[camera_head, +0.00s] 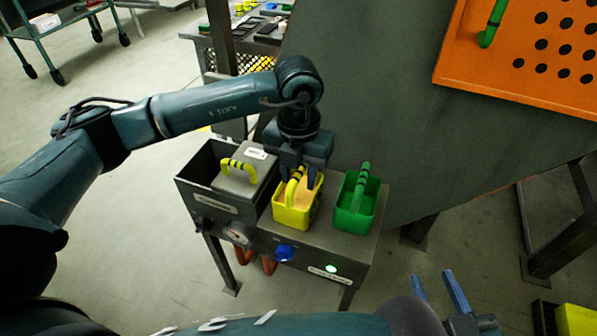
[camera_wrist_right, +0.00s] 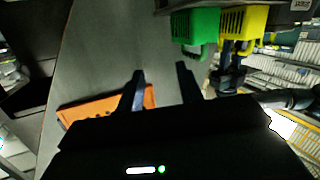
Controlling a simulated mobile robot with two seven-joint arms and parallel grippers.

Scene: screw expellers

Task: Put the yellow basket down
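The yellow basket (camera_head: 291,217) stands upright on the grey machine's top (camera_head: 325,237), left of the green basket (camera_head: 354,209), and seems to rest on it. My left gripper (camera_head: 299,182) is over the yellow basket. Its fingers are apart, on either side of the raised handle, with a visible gap. The yellow basket also shows at the top of the right wrist view (camera_wrist_right: 257,22), beside the green one (camera_wrist_right: 196,25). My right gripper (camera_head: 438,290) is open and empty near the bottom; its spread fingers also show in the right wrist view (camera_wrist_right: 160,88).
The machine has a dark open hopper (camera_head: 203,165), a lid with a yellow-black handle (camera_head: 240,178), a gauge and a blue knob (camera_head: 285,252). An orange perforated board (camera_head: 520,60) lies at the upper right on a large grey-green surface (camera_head: 400,90). A cart (camera_head: 60,35) stands far left.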

